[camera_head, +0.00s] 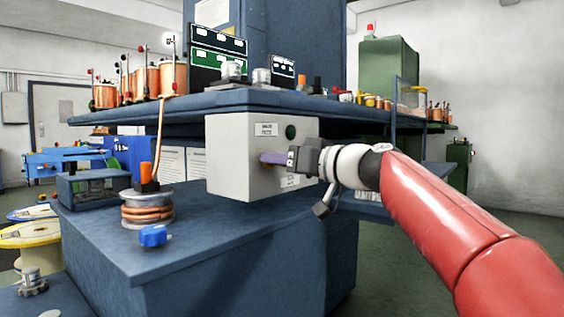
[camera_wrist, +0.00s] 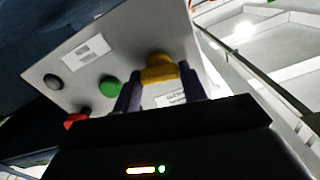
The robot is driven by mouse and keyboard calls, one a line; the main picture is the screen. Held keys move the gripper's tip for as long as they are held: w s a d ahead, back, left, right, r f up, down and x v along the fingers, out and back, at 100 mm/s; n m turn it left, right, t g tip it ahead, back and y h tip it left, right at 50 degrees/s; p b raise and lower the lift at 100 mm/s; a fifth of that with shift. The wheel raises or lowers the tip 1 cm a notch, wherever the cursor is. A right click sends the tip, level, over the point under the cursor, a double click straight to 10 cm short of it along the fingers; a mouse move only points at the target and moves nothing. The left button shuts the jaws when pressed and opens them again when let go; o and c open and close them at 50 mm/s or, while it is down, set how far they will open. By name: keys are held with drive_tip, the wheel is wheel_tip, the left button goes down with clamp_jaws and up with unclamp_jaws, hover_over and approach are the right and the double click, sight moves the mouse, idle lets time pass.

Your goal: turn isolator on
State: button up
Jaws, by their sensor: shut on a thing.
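A grey control box (camera_head: 228,160) hangs under the edge of the blue bench top. Its front panel also shows in the wrist view (camera_wrist: 125,50), tilted, with a dark round fitting (camera_wrist: 53,81), a green button (camera_wrist: 110,86), a red button (camera_wrist: 76,120) and a yellow knob (camera_wrist: 158,69). My gripper (camera_head: 266,158) reaches the panel from the right. Its purple fingers, also seen in the wrist view (camera_wrist: 160,90), are shut on the yellow knob, one on each side. The knob's pointing direction cannot be told. In the head view the fingers hide the knob.
The bench top (camera_head: 160,105) overhangs the box and carries copper spools (camera_head: 145,82). Below stands a blue cabinet (camera_head: 210,235) with a spool stack (camera_head: 147,207) and a blue clamp-like part (camera_head: 153,236) on top. Open floor lies to the right.

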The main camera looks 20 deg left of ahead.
drive_tip(key=shift+w+d+f+m+p, duration=0.1)
drive_tip(key=shift+m+p, duration=0.5)
drive_tip(key=shift+m, duration=3.05)
drive_tip(key=shift+f+m+p, duration=0.1)
drive_tip(key=shift+m+p, duration=0.5)
drive_tip(key=shift+m, duration=3.05)
drive_tip(key=o, duration=1)
drive_tip(key=b+v, duration=0.1)
drive_tip(key=v, duration=0.6)
drive_tip(key=shift+d+b, duration=0.4)
